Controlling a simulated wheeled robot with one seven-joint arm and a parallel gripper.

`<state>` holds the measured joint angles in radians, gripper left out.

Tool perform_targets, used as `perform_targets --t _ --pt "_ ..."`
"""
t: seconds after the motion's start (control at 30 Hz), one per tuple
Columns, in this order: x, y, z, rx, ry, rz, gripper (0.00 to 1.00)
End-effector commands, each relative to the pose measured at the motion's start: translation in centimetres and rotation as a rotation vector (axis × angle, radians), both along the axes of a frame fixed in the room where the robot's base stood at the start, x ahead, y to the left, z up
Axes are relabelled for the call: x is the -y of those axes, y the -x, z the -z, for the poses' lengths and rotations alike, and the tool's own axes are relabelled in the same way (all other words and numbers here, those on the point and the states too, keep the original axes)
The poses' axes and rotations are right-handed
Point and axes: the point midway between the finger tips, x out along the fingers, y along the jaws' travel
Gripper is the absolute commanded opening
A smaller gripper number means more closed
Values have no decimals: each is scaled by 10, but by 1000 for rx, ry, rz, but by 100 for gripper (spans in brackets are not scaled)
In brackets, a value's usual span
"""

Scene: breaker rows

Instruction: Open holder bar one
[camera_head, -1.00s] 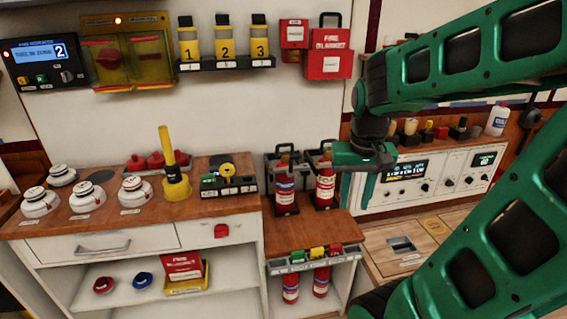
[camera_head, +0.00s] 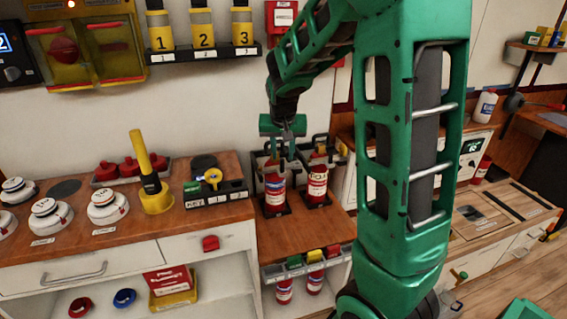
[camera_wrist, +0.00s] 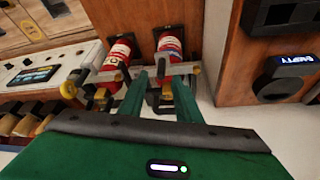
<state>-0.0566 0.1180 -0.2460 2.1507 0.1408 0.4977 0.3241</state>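Two red fire extinguishers stand in dark holders on the low wooden counter. The left one (camera_head: 274,190) has a blue and white label; the right one (camera_head: 317,183) has a white label. They also show in the wrist view, as the right one (camera_wrist: 170,43) and left one (camera_wrist: 117,52) there. Pale holder bars cross in front of them in the wrist view, one of them on the right (camera_wrist: 185,70). My gripper (camera_head: 286,150) is above the left extinguisher's top. Its green fingers (camera_wrist: 161,82) are apart, close to the bars and yellow-tipped parts. I cannot tell whether they touch.
A yellow post (camera_head: 152,175) and white detectors (camera_head: 108,207) stand on the left counter. A small shelf with numbered bottles (camera_head: 204,55) is on the wall above. The wood in front of the holders is clear.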

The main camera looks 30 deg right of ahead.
Motion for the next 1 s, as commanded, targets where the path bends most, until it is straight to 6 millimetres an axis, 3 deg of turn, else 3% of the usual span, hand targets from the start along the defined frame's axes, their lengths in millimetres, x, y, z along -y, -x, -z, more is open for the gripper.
perform_targets --t 0.1,0.33,0.77,0.8,0.9,1.0 --pt "2 -7 22 -5 0 -3 31" --pt "8 -16 48 -4 0 -5 31" --pt "11 -19 57 0 0 -3 31" --pt "11 -19 57 0 0 -3 28" --pt "11 -19 57 0 0 -3 4" --pt "11 -19 57 0 0 -3 0"
